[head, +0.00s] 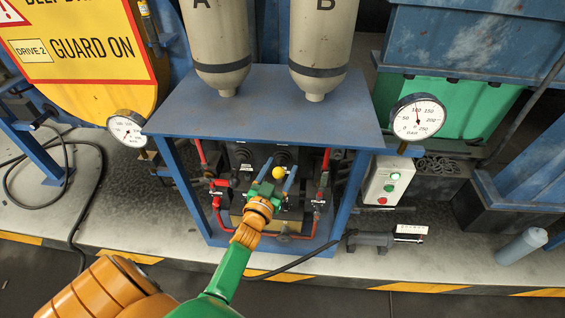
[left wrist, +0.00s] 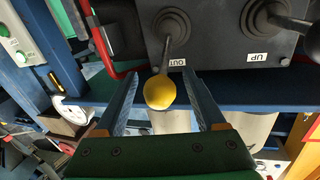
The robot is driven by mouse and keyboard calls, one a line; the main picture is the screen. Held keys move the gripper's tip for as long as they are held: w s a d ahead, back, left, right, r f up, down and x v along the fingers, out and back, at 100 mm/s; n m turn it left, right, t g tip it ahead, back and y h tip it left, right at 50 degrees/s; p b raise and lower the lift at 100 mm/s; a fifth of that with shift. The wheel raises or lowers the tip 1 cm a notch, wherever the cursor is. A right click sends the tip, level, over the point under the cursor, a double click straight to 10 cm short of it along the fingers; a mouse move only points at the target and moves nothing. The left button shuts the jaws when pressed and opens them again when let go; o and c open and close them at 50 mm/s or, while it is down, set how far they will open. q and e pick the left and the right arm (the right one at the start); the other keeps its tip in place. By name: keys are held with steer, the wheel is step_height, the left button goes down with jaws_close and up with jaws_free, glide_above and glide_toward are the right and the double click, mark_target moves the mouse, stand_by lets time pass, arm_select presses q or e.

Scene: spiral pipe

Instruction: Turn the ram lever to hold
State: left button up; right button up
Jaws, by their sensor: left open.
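A lever with a yellow ball knob (head: 279,172) stands out from the dark valve block under the blue bench. In the left wrist view the yellow knob (left wrist: 160,93) is on a grey stem from a round boot, with an "OUT" label beside it. My left gripper (head: 277,171) is open. Its two blue fingers are on either side of the knob, with gaps showing in the left wrist view (left wrist: 163,76). A second lever (left wrist: 285,20) is beside an "UP" label. I cannot read a "hold" mark. My right gripper is not in view.
The blue bench (head: 262,105) carries two cylinders, A (head: 219,45) and B (head: 323,45). Red pipes (head: 322,190) flank the valve block. A button box (head: 388,182) and a gauge (head: 418,117) are to the right. A cable runs across the floor.

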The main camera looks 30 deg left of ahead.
arm_select(q)
steer(key=shift+x, duration=0.8)
steer(key=shift+s, duration=0.1)
steer(key=shift+c, duration=1.3)
jaws_close()
steer(key=shift+f, duration=0.1)
